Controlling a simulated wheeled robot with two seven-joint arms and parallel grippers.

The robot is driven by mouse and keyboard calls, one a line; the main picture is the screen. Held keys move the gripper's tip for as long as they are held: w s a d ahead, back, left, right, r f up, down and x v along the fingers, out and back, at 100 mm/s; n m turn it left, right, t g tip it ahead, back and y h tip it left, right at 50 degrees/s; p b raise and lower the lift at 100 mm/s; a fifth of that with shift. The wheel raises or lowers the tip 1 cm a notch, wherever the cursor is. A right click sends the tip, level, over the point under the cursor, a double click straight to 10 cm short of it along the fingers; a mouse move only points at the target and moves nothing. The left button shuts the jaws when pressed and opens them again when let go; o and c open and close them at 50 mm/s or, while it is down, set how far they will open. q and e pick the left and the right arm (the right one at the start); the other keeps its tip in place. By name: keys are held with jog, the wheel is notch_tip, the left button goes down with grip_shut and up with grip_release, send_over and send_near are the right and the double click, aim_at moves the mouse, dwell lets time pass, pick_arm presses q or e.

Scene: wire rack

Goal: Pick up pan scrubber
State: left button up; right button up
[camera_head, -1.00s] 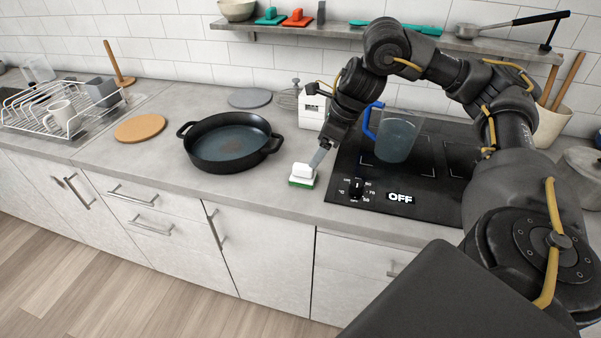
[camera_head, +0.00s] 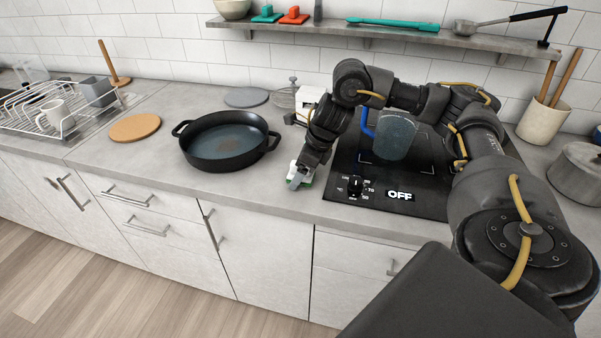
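A small white and green scrubber (camera_head: 293,167) sits on the counter between the black pan and the stove. It is mostly hidden behind my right gripper, with a bit of white and a bit of green showing. My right gripper (camera_head: 297,181) points down at it, with its fingers right at the scrubber. I cannot tell whether the fingers are closed on it. My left gripper is not in view.
A black pan (camera_head: 222,146) stands to the left of the scrubber. The stove (camera_head: 400,192) with a blue-handled pitcher (camera_head: 395,136) is to the right. A white box (camera_head: 309,97) stands behind. The counter's front edge is close.

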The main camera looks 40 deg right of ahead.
jog(key=shift+c, duration=1)
jog(key=c, duration=0.9)
jog(key=shift+r+p, duration=0.3)
jog(key=shift+r, duration=0.05)
notch_tip(320, 180, up, 3)
jog(key=p, duration=0.3)
jog(key=shift+r, duration=0.2)
pick_arm(q)
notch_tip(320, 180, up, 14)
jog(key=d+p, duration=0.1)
jog(key=p, duration=1)
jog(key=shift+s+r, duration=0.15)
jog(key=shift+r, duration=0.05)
pick_arm(e)
jog(key=shift+s+a+r, duration=1)
jog(key=shift+s+r, duration=0.5)
jog(key=shift+s, duration=0.65)
jog(key=shift+s+a+r, duration=1)
jog(key=shift+s+r, duration=0.5)
jog(key=shift+s, duration=0.6)
jog(key=shift+s+a+r, duration=1)
jog(key=shift+s+r, duration=0.5)
jog(key=shift+s, duration=0.65)
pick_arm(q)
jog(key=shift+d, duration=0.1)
